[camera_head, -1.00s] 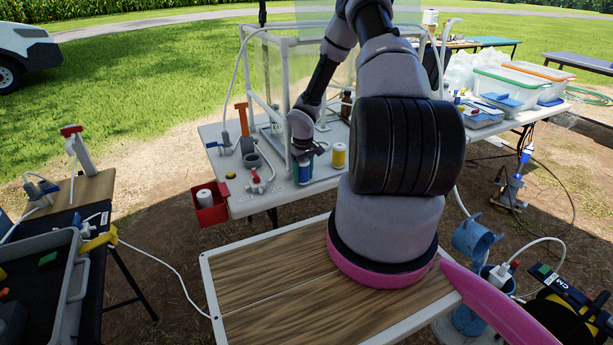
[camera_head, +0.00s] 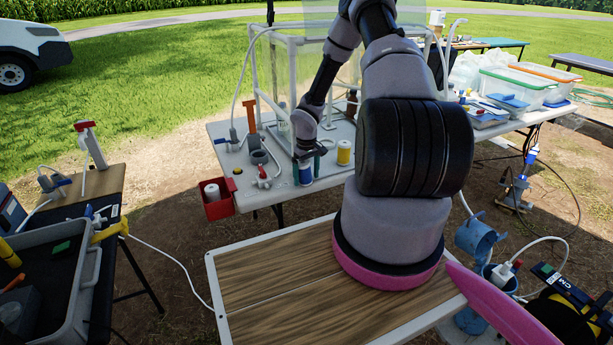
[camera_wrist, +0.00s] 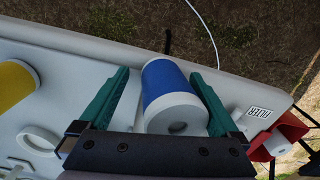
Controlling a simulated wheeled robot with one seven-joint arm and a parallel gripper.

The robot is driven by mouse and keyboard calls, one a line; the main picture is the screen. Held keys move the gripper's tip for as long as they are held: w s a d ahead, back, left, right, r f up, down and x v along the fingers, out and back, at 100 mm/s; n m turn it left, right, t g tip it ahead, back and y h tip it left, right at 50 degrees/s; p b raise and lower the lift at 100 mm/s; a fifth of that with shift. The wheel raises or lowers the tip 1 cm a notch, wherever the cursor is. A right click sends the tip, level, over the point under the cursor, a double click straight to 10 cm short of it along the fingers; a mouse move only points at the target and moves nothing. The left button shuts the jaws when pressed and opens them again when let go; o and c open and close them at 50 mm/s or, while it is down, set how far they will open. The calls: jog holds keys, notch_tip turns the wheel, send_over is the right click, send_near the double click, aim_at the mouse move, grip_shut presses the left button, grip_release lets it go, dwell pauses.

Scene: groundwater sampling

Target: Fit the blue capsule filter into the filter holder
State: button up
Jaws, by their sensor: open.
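The blue capsule filter (camera_head: 306,176), with white ends, stands on the white table near its front edge. In the wrist view the filter (camera_wrist: 166,82) is between the two green fingers of my gripper (camera_wrist: 160,76). The fingers are open, with a gap showing at the left finger; the right finger is very close to the filter. In the head view my gripper (camera_head: 307,167) points down over the filter and partly hides it. A grey ring-shaped fitting (camera_head: 259,157) stands left of it; I cannot tell for sure that it is the filter holder.
A yellow cylinder (camera_head: 344,152) stands right of the filter. A red bin (camera_head: 217,199) hangs at the table's left front corner. A red-handled valve (camera_head: 263,174) and an orange-handled tool (camera_head: 250,117) are nearby. A white-framed enclosure (camera_head: 290,75) stands behind. A FILTER label (camera_wrist: 259,112) is on the table.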

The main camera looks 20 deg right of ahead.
aim_at(306, 161)
notch_tip(306, 161, up, 11)
jog(key=shift+f, duration=0.1)
dwell(0.4)
